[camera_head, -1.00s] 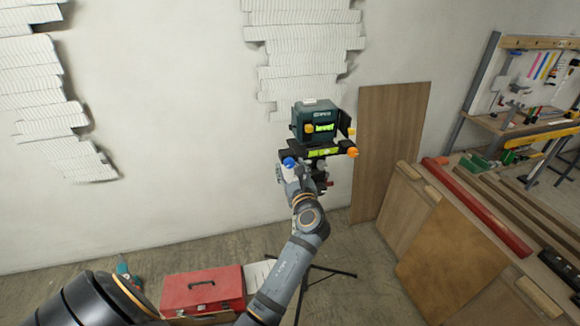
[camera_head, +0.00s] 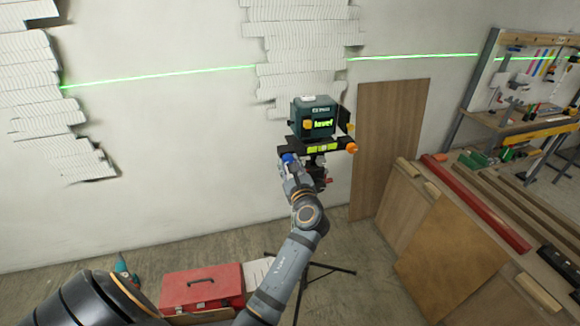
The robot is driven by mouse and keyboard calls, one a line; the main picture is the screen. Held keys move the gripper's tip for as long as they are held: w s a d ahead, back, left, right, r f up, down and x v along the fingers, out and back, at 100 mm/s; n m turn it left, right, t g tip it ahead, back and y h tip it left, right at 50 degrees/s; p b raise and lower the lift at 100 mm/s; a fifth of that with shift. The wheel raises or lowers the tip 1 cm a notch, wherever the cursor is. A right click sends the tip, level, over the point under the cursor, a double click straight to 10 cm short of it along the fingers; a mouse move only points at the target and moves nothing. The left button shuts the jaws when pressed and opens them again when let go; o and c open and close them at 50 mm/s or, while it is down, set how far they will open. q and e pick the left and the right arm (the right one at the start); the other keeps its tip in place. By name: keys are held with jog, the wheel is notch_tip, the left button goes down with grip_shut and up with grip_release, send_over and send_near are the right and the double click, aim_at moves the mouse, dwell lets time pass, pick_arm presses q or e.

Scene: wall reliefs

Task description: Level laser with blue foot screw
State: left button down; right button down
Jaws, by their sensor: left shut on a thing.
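The dark green laser (camera_head: 313,117) stands on a black base on a tripod (camera_head: 318,268) in front of the wall. Its small display (camera_head: 324,123) reads "level" in green. Below it a yellow-green vial (camera_head: 323,148) shows on the base. The blue foot screw (camera_head: 287,158) is at the base's left corner, and an orange knob (camera_head: 351,147) is at its right. My left gripper (camera_head: 288,163) is at the blue screw, shut on it; its fingers are partly hidden. A green laser line (camera_head: 160,75) crosses the wall. My right gripper is not in view.
White slatted reliefs (camera_head: 303,40) hang on the wall. A red toolbox (camera_head: 201,288) stands on the floor at lower left. A brown board (camera_head: 388,150) leans on the wall. A wooden bench with a red beam (camera_head: 478,204) fills the right side.

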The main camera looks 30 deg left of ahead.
pick_arm(q)
jog(key=n+b, duration=0.1)
jog(key=n, duration=0.2)
jog(key=shift+f+b, duration=0.15)
jog(key=shift+b, duration=0.2)
jog(key=shift+n+b, duration=0.7)
jog(key=shift+n, duration=0.6)
jog(key=c, duration=1)
grip_release()
jog(key=shift+r, duration=0.25)
notch_tip(320, 180, up, 10)
jog(key=shift+f, duration=0.1)
